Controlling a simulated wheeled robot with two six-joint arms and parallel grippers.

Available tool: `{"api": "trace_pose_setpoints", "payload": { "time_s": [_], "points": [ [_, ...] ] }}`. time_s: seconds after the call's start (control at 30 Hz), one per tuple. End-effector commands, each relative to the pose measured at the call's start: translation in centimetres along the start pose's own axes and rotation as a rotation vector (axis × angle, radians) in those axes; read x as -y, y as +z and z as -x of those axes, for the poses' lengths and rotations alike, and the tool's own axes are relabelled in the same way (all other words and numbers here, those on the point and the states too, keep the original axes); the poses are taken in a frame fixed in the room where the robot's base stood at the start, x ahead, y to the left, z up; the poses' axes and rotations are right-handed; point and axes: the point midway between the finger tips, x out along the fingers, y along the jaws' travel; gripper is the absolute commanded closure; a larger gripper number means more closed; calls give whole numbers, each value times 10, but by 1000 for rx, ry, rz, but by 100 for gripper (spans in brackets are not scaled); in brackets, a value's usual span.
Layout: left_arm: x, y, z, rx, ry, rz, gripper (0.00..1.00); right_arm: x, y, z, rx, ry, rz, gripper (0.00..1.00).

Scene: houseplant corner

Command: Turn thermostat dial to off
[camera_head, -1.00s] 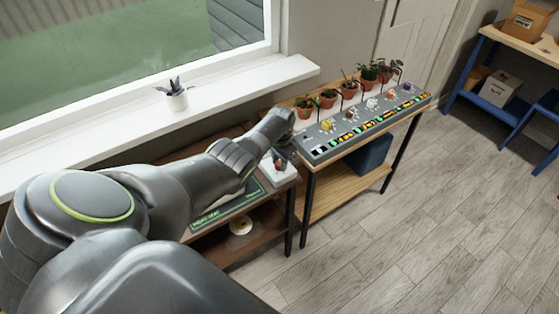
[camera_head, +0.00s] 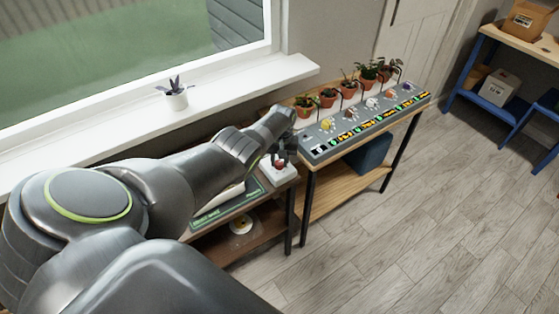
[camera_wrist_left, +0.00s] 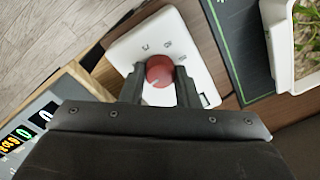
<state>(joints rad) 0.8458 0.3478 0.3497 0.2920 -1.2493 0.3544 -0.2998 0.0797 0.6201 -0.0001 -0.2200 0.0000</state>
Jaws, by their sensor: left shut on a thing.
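The thermostat is a white box (camera_wrist_left: 199,47) with a round red dial (camera_wrist_left: 160,70) on its face and small dark marks around it. In the head view the white box (camera_head: 283,178) sits at the right end of the low brown table, partly hidden by my gripper. My left gripper (camera_wrist_left: 160,82) is shut on the red dial, with one dark finger on each side of it. A pale line shows on the dial. The marks are too small to read for certain. In the head view my left gripper (camera_head: 283,158) points down at the box. My right gripper is not in view.
A green mat (camera_head: 212,214) lies left of the thermostat, with a white planter (camera_wrist_left: 278,45) on it. A grey panel (camera_head: 316,158) with several potted plants behind it stands on the bench to the right. A window sill (camera_head: 230,88) runs behind my arm.

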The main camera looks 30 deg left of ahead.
Motion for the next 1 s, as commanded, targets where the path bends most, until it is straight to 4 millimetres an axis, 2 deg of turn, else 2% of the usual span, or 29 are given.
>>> {"api": "trace_pose_setpoints", "payload": {
  "time_s": [0.27, 0.7, 0.73, 0.87, 1.0],
  "points": [
    [0, -1, 1, -1, 0, 65, 95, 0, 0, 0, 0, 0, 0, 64],
    [0, -1, 1, 0, 0, 72, 95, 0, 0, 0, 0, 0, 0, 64],
    [0, -1, 1, 0, 0, 72, 68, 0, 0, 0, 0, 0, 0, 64],
    [0, -1, 1, 1, 0, 72, 51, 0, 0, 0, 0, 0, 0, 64],
    [0, -1, 0, 2, 0, 71, 50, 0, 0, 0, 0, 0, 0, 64]
  ]
}}
